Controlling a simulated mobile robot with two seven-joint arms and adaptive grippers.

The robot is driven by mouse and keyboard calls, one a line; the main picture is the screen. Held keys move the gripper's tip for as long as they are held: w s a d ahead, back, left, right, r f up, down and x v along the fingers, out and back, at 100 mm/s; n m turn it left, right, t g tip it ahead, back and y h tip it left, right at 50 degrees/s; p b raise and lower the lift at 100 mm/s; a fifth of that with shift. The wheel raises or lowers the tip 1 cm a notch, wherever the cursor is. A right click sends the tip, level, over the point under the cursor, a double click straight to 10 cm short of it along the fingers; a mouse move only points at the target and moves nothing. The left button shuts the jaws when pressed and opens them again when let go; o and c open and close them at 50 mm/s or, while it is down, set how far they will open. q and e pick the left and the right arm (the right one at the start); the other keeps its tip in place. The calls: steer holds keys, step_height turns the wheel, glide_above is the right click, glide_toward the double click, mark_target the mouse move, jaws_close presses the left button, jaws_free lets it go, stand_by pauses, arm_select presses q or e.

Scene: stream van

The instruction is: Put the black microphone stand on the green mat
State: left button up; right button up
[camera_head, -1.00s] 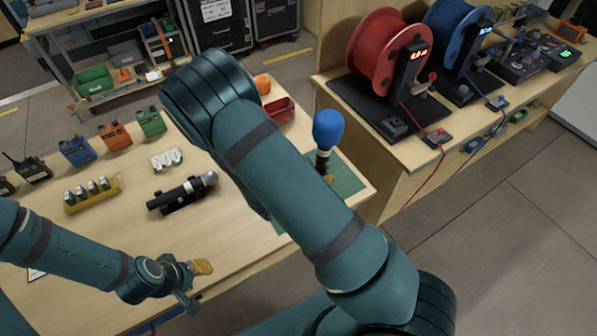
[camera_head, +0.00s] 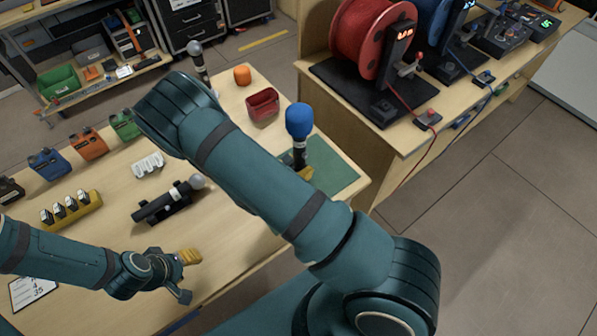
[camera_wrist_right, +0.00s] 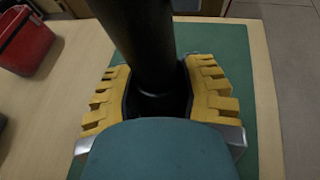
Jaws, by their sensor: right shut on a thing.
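The black microphone stand (camera_head: 299,152) is upright with a blue foam top (camera_head: 299,120). It is over the green mat (camera_head: 337,172) at the table's right corner. In the right wrist view, its dark shaft (camera_wrist_right: 140,40) rises between the yellow fingers of my right gripper (camera_wrist_right: 160,100), which is shut on it. The green mat (camera_wrist_right: 228,70) shows around and below the fingers. My arm hides the stand's foot, so I cannot tell whether it touches the mat. My left gripper (camera_head: 187,270) is over the table's front part; its finger gap is not clear.
A red bin (camera_head: 263,104) and an orange object (camera_head: 242,75) are behind the mat. A black microphone (camera_head: 165,203) lies on a cradle, and a silver-headed one (camera_head: 196,55) stands at the back. A yellow battery holder (camera_head: 72,210) is left. Cable reels (camera_head: 365,40) stand on the bench right.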

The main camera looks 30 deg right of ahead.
arm_select(q)
steer(key=shift+f, duration=0.25)
arm_select(e)
step_height(320, 180, down, 3)
steer(key=o, duration=1.2)
steer(key=shift+a, duration=0.1)
arm_select(q)
steer(key=shift+r, duration=0.2)
arm_select(e)
steer(key=v, duration=1.2)
steer(key=shift+s, duration=0.1)
